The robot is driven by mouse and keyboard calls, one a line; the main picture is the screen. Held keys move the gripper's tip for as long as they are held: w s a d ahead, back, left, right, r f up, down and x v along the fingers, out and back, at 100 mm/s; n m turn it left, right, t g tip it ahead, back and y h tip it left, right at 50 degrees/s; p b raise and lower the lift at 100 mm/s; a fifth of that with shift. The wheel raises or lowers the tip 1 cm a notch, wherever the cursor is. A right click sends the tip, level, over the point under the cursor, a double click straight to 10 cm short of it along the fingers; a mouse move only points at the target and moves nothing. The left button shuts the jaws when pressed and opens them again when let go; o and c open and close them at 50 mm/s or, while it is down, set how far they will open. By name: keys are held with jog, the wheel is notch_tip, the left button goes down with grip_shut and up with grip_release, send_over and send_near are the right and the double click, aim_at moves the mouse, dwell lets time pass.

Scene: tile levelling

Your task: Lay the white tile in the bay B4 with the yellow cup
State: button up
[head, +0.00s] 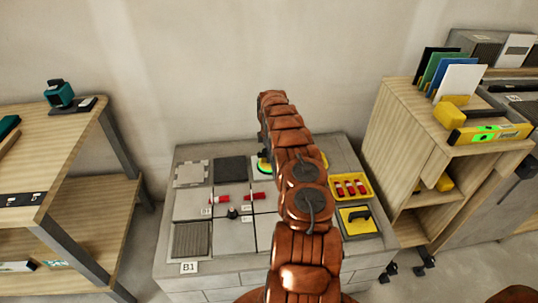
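A white tile (461,82) stands upright in the rack on the wooden shelf unit at the right, in front of blue, green and black tiles. A round yellow-green piece (264,168), partly hidden by my arm, sits on the workbench; it may be the yellow cup, but I cannot tell. The bench top (192,204) is divided into bays. Only the B1 label (190,267) is readable at the front left; I cannot tell which bay is B4. My arm rises across the middle of the view, and my gripper is hidden behind it.
Red-and-white pieces (255,196) and a small dark knob (232,213) lie mid-bench. A yellow tray (365,198) holds several red-and-white bottles. A black-handled tool (358,217) sits in front of it. A yellow level (490,133) lies on the shelf unit (405,130). A wooden table (70,150) stands left.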

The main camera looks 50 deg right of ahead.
jog(key=shift+o, duration=0.2)
notch_tip(320, 180, up, 12)
dwell(0.8)
